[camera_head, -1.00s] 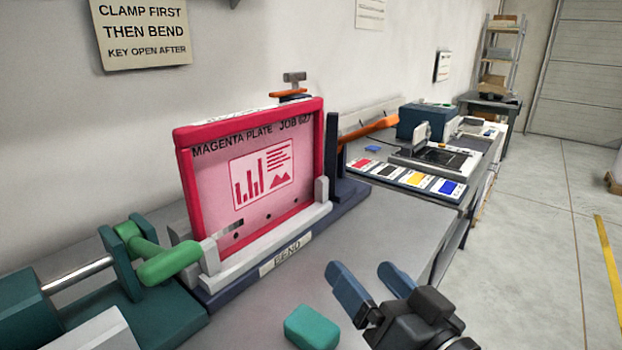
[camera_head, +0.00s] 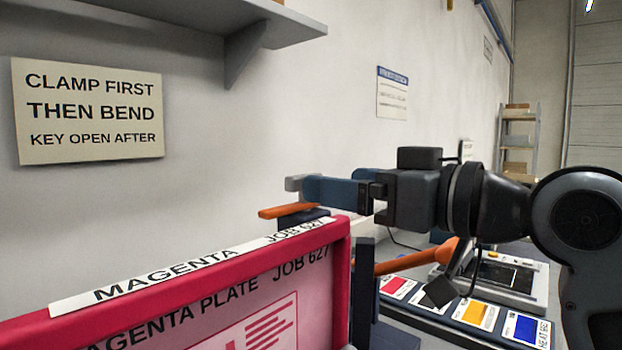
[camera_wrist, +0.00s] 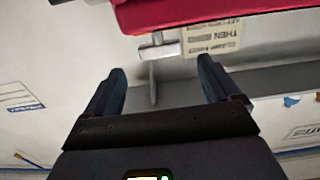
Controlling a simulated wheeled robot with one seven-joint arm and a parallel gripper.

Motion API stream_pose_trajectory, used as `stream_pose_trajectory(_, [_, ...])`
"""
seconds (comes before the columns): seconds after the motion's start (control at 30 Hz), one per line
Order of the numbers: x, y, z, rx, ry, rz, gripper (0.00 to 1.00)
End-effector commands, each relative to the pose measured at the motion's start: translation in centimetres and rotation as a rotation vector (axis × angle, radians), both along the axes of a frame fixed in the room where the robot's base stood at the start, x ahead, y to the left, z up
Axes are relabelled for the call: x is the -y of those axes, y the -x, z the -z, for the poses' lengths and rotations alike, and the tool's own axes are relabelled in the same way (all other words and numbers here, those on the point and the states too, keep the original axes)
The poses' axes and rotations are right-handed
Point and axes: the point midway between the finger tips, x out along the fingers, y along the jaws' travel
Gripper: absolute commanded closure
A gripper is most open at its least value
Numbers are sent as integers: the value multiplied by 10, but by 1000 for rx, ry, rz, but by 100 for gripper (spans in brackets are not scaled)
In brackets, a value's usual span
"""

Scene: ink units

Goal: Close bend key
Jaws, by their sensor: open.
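The bend key is a small grey T-shaped handle (camera_head: 293,183) above an orange bar (camera_head: 287,210), behind the magenta plate's frame (camera_head: 340,285). In the head view my gripper (camera_head: 312,190) reaches in from the right at the key's height, its blue fingers close to the key and partly overlapping it. In the wrist view the grey handle (camera_wrist: 158,50) lies ahead of the fingertips, roughly centred between them. My gripper is open, with nothing held between its fingers. I cannot tell whether a finger touches the key.
A longer orange lever (camera_head: 415,258) stands right of the frame, below my arm. A sign (camera_head: 90,110) saying "clamp first then bend, key open after" hangs on the wall. A grey shelf (camera_head: 150,30) juts out above. Colour swatches (camera_head: 480,314) lie at the right.

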Motion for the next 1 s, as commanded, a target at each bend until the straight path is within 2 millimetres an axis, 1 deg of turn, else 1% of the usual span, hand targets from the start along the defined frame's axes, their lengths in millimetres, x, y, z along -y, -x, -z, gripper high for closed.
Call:
stream_pose_trajectory(0.3, [-36,-27,-1,-2,1,-2,11])
stream_pose_trajectory(0.5, [-53,-41,-1,-1,-1,0,11])
stream_pose_trajectory(0.63, [-58,-46,0,-1,-1,1,11])
stream_pose_trajectory(0.87, [-59,-46,0,-1,-1,1,11])
stream_pose_trajectory(0.9, [-59,-46,0,-1,-1,1,12])
stream_pose_trajectory(1.0, [-59,-46,0,0,-1,1,21])
